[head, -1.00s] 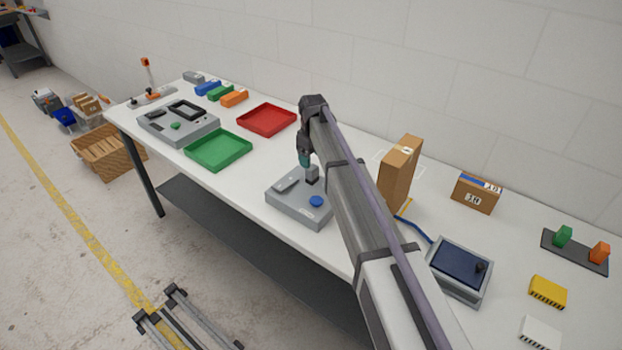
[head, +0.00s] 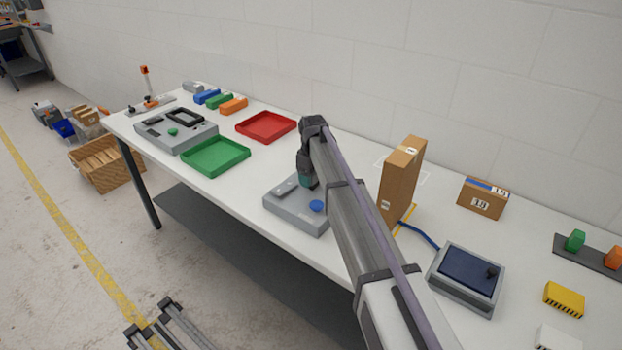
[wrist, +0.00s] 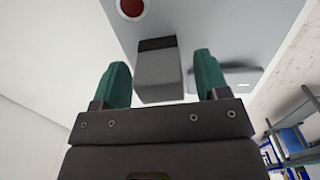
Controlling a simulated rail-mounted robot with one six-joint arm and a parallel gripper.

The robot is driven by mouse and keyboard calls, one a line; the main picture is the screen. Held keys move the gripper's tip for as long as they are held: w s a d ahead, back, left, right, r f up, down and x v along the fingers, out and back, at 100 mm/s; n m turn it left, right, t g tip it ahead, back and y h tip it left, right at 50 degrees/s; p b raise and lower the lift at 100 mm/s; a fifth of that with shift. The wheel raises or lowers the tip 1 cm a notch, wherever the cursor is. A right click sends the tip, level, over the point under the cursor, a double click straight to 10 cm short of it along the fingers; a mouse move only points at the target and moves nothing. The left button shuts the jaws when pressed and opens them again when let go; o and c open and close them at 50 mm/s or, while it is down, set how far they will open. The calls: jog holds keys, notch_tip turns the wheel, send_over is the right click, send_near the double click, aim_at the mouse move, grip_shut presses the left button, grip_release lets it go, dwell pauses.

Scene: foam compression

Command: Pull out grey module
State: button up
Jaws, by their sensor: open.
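A grey fixture box (head: 292,217) with a blue round button (head: 316,206) and a raised grey pad (head: 286,188) sits near the table's front edge. My gripper (head: 308,184) is low over the box's far side and hides the module there. In the wrist view, a grey block-shaped module (wrist: 158,72) stands on the box with a dark strip along one end. My gripper (wrist: 162,78) is open, its green fingers on either side of the module. A gap shows on each side, and I cannot tell whether either finger touches it.
A tall cardboard box (head: 402,182) stands right of my arm. A green tray (head: 216,157) and a red tray (head: 267,127) lie to the left. A dark-screened panel (head: 467,275) with a blue cable is at the right. A dark red disc (wrist: 131,8) shows in the wrist view.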

dwell(0.4)
jog(key=c, duration=1.2)
jog(key=shift+r+p, duration=3.05)
